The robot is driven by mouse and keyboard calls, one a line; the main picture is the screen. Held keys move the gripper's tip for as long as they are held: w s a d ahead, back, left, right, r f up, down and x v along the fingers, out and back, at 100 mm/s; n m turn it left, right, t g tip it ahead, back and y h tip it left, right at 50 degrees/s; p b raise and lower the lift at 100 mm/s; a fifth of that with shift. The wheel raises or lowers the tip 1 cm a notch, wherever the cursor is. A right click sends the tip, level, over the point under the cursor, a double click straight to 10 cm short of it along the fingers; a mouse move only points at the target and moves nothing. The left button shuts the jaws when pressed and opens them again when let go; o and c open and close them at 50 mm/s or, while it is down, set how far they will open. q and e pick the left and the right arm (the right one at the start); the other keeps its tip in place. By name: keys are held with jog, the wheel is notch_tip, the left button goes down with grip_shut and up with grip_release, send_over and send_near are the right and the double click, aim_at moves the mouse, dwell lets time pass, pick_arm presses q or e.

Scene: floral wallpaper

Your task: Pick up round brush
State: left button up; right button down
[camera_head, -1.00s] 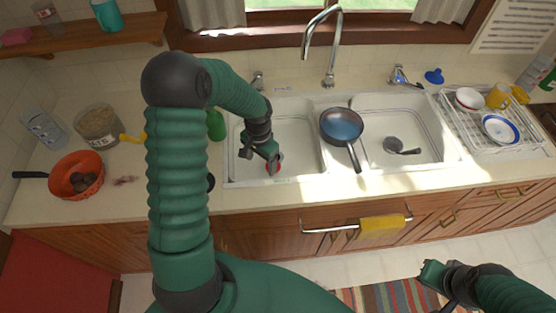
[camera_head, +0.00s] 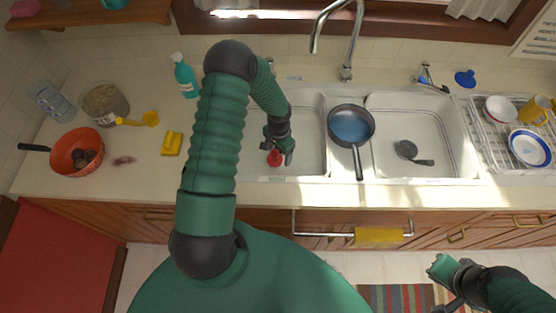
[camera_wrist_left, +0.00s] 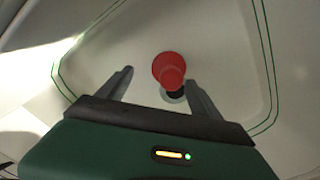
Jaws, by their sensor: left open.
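The round brush, a red round piece with a raised knob, stands in the left sink basin (camera_head: 308,125); it shows in the head view (camera_head: 274,159) and in the left wrist view (camera_wrist_left: 168,66). My left gripper (camera_head: 280,150) reaches down into that basin, close to the brush. In the left wrist view my left gripper (camera_wrist_left: 159,76) is open, with the brush seen between and just beyond its fingertips. I see no contact. My right gripper (camera_head: 440,267) hangs low in front of the cabinets, far from the brush; its jaws are unclear.
A dark pan (camera_head: 350,126) rests over the sink divider, right of my left gripper. A dark long-handled utensil (camera_head: 407,150) lies in the right basin.

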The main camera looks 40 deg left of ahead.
aim_at(276, 159)
pick_arm(q)
jog(key=f, duration=0.1)
jog(key=a+f+p, duration=0.1)
jog(key=f, duration=0.1)
jog(key=s+a+f, duration=0.1)
jog(key=f, duration=0.1)
jog(key=shift+a+f, duration=0.15)
jog(key=shift+w+a+f, duration=0.1)
jog(key=shift+f, duration=0.15)
jog(key=shift+w+d, duration=0.1)
jog(key=shift+d, duration=0.3)
jog(key=shift+c, duration=0.2)
jog(key=shift+d+r, duration=0.2)
jog(key=shift+d, duration=0.1)
jog(key=c, duration=0.9)
jog(key=shift+a, duration=0.35)
jog(key=c, duration=0.6)
jog(key=shift+f, duration=0.1)
pick_arm(e)
jog(key=shift+s+a+r, duration=0.2)
jog(key=shift+a+r, duration=0.2)
jog(key=shift+r, duration=0.05)
jog(key=shift+s+a+r, duration=0.2)
jog(key=shift+a+r, duration=0.15)
jog(key=shift+r, duration=0.1)
